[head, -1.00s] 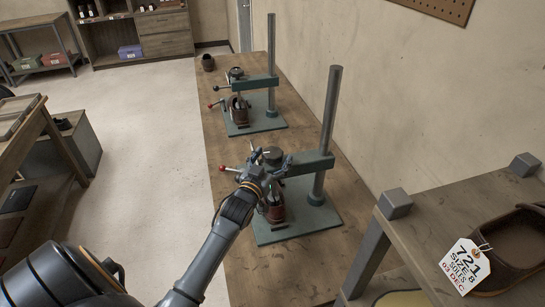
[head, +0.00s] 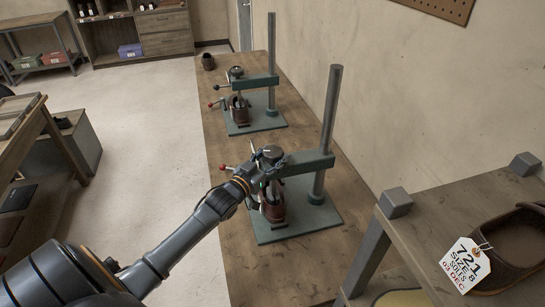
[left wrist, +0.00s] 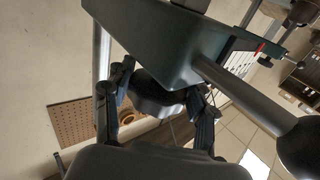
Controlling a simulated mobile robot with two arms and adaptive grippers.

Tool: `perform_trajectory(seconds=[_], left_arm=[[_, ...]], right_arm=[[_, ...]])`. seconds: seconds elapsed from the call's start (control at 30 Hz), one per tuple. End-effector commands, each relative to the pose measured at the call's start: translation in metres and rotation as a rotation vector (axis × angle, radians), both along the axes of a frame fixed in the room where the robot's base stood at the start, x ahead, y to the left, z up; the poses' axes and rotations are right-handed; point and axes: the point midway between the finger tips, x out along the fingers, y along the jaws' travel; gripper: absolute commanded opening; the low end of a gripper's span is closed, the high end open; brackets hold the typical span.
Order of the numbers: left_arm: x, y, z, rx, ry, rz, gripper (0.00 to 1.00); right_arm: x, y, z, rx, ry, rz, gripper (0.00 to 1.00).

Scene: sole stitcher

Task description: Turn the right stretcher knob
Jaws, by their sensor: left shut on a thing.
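Two green shoe stretchers stand on a long wooden bench, one behind the other. The nearer stretcher (head: 318,161), further right in the head view, has a dark round knob (head: 272,151) at the end of its arm. A brown shoe (head: 274,207) sits under that arm. My left gripper (head: 266,163) is at this knob. In the left wrist view its two fingers (left wrist: 160,103) are on either side of the dark knob (left wrist: 157,90), shut on it. The contact points are partly hidden. My right gripper is not in view.
The farther stretcher (head: 264,82) holds another brown shoe. A red-tipped lever (head: 223,167) sticks out left of the nearer stretcher. A wooden shelf (head: 425,216) with a tagged shoe (head: 512,243) stands at the right. The floor (head: 150,130) left of the bench is clear.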

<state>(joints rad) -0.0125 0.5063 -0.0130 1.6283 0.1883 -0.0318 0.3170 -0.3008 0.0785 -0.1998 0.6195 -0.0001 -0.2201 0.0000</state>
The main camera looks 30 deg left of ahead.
Motion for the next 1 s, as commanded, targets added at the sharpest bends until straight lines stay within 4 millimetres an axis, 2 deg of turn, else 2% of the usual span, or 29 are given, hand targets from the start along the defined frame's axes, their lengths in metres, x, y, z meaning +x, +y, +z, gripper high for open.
perform_trajectory(seconds=[0.43, 0.9, 0.93, 1.0], left_arm=[[0.001, 0.0, 0.002, 0.004, -0.006, -0.193, 0.25], [0.0, 0.001, 0.003, -0.002, -0.003, -0.22, 0.25], [0.0, 0.001, 0.003, -0.002, -0.003, -0.219, 0.6], [0.0, 0.001, 0.002, -0.002, -0.002, -0.219, 0.74]], right_arm=[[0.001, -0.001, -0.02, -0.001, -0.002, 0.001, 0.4], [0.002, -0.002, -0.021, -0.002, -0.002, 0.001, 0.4], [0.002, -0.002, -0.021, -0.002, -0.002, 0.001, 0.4], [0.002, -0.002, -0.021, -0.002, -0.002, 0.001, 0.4]])
